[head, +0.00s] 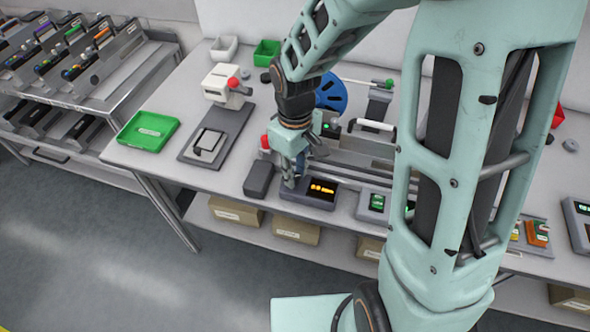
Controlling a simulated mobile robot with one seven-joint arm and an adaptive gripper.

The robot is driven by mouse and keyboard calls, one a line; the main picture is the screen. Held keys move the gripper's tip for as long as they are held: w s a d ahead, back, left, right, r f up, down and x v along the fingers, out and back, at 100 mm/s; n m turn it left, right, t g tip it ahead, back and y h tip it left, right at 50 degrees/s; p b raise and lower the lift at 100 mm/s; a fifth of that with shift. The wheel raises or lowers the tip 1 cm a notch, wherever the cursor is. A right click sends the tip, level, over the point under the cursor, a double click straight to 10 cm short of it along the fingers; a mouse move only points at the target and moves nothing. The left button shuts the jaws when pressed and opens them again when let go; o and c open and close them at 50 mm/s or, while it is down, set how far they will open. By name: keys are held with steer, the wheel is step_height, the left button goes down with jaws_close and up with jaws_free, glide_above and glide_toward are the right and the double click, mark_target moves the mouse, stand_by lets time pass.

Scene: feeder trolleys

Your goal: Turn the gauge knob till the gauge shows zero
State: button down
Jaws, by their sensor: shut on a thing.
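The gauge (308,194) is a low dark grey box near the front edge of the table, with lit orange digits on its black display (323,189). The digits are too small to read. My gripper (289,181) points down at the left end of the gauge, its fingers shut on the gauge knob. The fingers hide the knob, so its turn cannot be seen.
A dark block (259,180) stands just left of the gauge, and a box with a green display (377,202) stands to its right. A green tray (146,131) and a white device with a red knob (226,86) are farther left. My arm hides much of the table's right side.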

steer(key=shift+n, duration=0.3)
stand_by(0.4)
steer(key=c, duration=1.7)
jaws_free()
step_height(320, 180, up, 12)
steer(key=shift+a, duration=0.1)
